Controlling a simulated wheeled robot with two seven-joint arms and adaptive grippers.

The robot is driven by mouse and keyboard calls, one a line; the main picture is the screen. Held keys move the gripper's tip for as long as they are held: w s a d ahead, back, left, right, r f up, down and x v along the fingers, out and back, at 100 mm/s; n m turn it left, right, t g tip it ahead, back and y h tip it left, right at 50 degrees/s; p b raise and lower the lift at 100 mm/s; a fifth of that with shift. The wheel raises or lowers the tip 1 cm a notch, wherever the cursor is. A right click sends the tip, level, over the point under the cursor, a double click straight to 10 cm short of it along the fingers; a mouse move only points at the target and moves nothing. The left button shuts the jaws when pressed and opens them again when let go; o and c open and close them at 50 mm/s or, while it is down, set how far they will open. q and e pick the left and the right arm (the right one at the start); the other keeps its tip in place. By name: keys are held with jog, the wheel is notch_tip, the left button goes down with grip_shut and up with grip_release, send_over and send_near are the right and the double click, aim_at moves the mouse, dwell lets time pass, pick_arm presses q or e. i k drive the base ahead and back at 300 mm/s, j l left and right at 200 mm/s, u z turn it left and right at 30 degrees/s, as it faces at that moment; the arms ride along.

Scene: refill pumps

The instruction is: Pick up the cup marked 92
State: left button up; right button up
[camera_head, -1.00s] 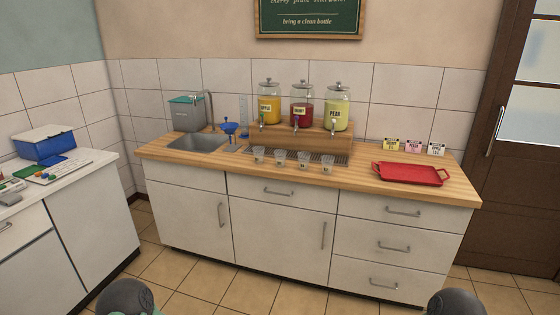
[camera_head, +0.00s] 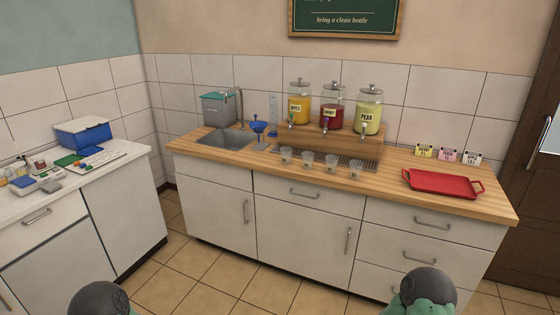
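Several small clear cups stand in a row on the wooden counter, in front of the drip grate below the juice dispensers. From left to right I see a first cup (camera_head: 286,155), a second cup (camera_head: 308,158), a third cup (camera_head: 331,163) and a last cup (camera_head: 355,168). Each seems to carry a small mark, too small to read, so I cannot tell which is 92. Only rounded dark and green parts of my arms show at the bottom edge, well short of the counter. Neither gripper is in view.
Apple, cherry and pear dispensers (camera_head: 333,112) stand on a wooden riser behind the cups. A red tray (camera_head: 442,184) lies at the right of the wooden counter (camera_head: 480,204). A sink (camera_head: 228,138) and blue funnel (camera_head: 258,127) are at left. Tiled floor (camera_head: 190,262) lies before the cabinets.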

aim_at(307, 161)
jog(key=i+l+u, duration=0.35)
jog(key=i, duration=0.3)
jog(key=i+l+u, duration=0.35)
jog(key=i+l, duration=0.2)
jog(key=l, duration=0.15)
